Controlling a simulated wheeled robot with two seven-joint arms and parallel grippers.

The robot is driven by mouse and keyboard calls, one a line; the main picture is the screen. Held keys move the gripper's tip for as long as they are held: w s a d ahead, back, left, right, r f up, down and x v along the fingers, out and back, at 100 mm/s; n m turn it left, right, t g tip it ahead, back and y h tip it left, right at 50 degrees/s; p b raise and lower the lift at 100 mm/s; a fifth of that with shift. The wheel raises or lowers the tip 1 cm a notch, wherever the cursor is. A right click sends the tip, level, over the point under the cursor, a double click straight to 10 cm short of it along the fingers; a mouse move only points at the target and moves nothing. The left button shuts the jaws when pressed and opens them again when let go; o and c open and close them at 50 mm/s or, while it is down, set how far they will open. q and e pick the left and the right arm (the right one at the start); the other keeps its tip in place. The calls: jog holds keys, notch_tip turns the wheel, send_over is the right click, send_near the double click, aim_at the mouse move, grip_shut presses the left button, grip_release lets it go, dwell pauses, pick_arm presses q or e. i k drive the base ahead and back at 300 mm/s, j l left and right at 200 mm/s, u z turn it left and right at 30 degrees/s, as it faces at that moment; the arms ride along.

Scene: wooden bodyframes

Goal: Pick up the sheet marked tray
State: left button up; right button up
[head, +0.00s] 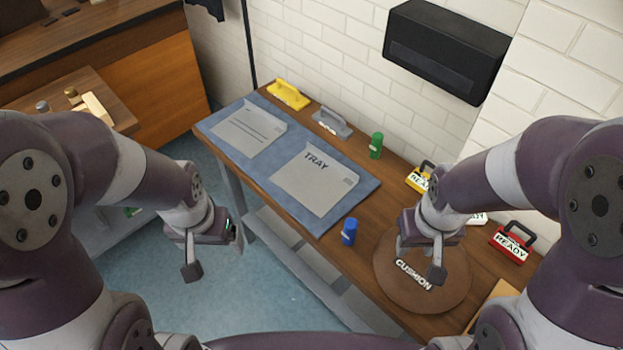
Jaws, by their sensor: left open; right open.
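The sheet marked TRAY (315,178) lies flat on a blue mat (262,170) on the wooden table. My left gripper (212,257) is open and empty, hanging beyond the table's front edge, to the left of and nearer than the sheet. My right gripper (430,265) is open and shows over the round brown pad marked CUSHION (395,285), to the right of the sheet. Its arm hides part of that pad. Neither gripper touches the sheet.
A second lined sheet (243,132) lies on the mat. A blue cylinder (349,231) and a green cylinder (376,145) stand near the mat. Yellow (288,94) and grey (331,123) handled tools sit along the back. A red READY block (511,243) is at right.

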aim_at(315, 180)
jog(key=i+j+u, duration=0.15)
jog(key=i+j, duration=0.65)
